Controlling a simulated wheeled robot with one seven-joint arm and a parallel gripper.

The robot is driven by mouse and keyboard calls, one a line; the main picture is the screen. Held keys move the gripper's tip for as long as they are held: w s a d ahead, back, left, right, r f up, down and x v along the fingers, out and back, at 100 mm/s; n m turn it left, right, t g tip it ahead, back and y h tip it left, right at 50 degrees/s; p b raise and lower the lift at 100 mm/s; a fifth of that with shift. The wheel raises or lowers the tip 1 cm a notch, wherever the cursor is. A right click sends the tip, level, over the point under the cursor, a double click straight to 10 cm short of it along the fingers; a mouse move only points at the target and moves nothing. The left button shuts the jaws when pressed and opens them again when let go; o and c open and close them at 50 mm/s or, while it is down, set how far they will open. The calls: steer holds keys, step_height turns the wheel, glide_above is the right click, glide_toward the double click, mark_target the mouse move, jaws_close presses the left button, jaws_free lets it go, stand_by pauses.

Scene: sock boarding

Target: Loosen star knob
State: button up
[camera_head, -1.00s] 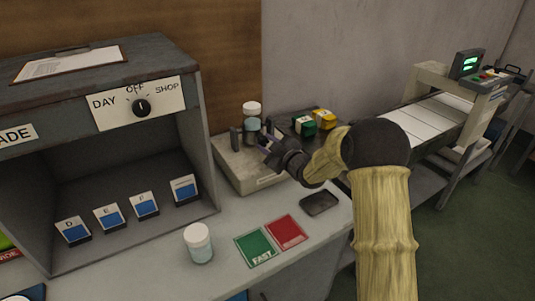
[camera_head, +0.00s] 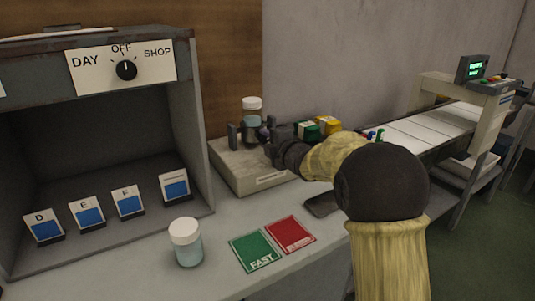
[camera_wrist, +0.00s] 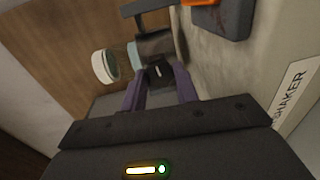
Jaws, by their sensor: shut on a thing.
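The shaker (camera_head: 238,170) is a pale box on the bench, with its name label (camera_wrist: 290,93) in the wrist view. A clamp with dark upright parts stands on its top beside a white-lidded jar (camera_head: 251,108). The jar also shows in the wrist view (camera_wrist: 105,67). My gripper (camera_head: 268,138) reaches in from the right at the clamp. In the wrist view its purple fingers (camera_wrist: 160,86) are shut on a small dark part of the clamp, which appears to be the star knob (camera_wrist: 159,71). The fingers hide much of the knob's outline.
Green and yellow boxes (camera_head: 318,127) stand close behind my gripper. A white-lidded jar (camera_head: 187,245), a green FAST card (camera_head: 254,251) and a red card (camera_head: 290,234) lie in front. A grey cabinet (camera_head: 190,135) stands at the left. A conveyor (camera_head: 420,133) is at the right.

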steer(key=n+b, duration=0.2)
steer(key=b, duration=0.1)
steer(key=n+b, duration=0.2)
steer(key=b, duration=0.1)
steer(key=shift+f, duration=0.4)
steer(key=n+b, duration=0.3)
steer(key=b, duration=0.2)
steer(key=shift+t+h, duration=0.4)
steer(key=n+b, duration=0.3)
steer(key=b, duration=0.1)
steer(key=shift+s+n+t, duration=0.1)
steer(key=shift+n+t, duration=0.2)
steer(key=shift+r+n+b, duration=0.25)
steer(key=shift+n+b, duration=0.75)
steer(key=shift+b, duration=0.1)
steer(key=shift+r, duration=0.1)
steer(key=o, duration=1)
steer(key=shift+c, duration=0.2)
